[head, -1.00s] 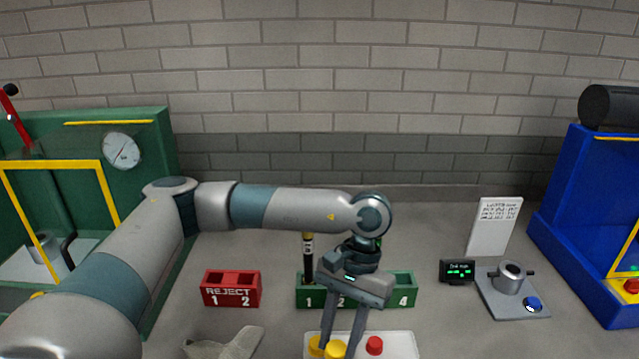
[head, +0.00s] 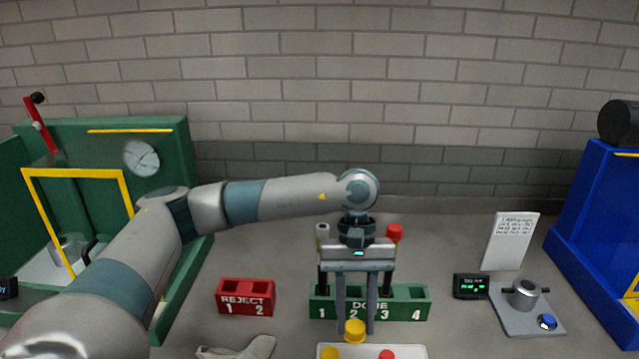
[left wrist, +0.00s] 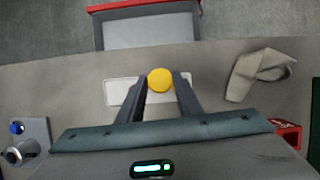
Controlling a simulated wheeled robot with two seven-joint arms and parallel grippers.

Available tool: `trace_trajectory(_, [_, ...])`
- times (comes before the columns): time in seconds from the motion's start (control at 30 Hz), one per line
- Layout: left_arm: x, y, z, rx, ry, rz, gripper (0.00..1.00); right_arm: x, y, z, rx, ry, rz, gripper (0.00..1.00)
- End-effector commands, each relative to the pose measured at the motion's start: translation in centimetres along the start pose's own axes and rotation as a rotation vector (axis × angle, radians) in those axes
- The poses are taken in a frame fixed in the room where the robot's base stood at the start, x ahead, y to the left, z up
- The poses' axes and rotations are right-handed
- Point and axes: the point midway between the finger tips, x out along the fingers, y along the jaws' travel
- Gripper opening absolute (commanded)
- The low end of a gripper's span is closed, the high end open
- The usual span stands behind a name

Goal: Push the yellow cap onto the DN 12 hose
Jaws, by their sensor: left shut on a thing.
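My left gripper (head: 355,328) is shut on a yellow cap (head: 355,331), held at its fingertips above the white tray (head: 412,352). The cap also shows between the fingers in the left wrist view (left wrist: 160,80). A second hose, with a red cap (head: 394,232), stands near slot 3, partly hidden by the gripper. I cannot read which hose is DN 12. My right gripper is not in view.
Another yellow cap (head: 330,353) and a red cap (head: 387,354) are in the tray. A red REJECT rack (head: 246,298) stands left, with a grey cloth-like item (head: 240,348) before it. A fixture with a blue button (head: 547,321) stands right. Green and blue machines flank the bench.

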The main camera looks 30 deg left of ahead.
Motion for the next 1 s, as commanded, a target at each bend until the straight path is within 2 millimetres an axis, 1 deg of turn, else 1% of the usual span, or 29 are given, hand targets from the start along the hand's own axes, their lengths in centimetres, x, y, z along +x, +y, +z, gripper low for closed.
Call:
trace_trajectory(0.03, [-1.4,-0.2,-0.3,-0.098,-0.001,0.043,0.12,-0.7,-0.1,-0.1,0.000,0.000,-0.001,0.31])
trace_trajectory(0.1, [-3.0,-0.3,-0.9,-0.246,0.000,0.104,0.12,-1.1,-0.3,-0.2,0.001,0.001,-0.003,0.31])
trace_trajectory(0.4, [-9.4,-1.2,-3.1,-0.821,0.001,0.345,0.12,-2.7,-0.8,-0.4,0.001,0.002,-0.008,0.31])
trace_trajectory(0.57, [-12.7,-2.1,-4.1,-1.102,0.001,0.461,0.12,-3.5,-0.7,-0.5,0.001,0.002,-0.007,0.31])
trace_trajectory(0.8, [-17.9,-3.8,-5.4,-1.517,0.002,0.637,0.12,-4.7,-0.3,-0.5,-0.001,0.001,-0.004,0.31])
trace_trajectory(1.0, [-21.5,-5.4,-6.2,-1.805,0.001,0.754,0.12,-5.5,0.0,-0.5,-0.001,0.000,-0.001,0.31])
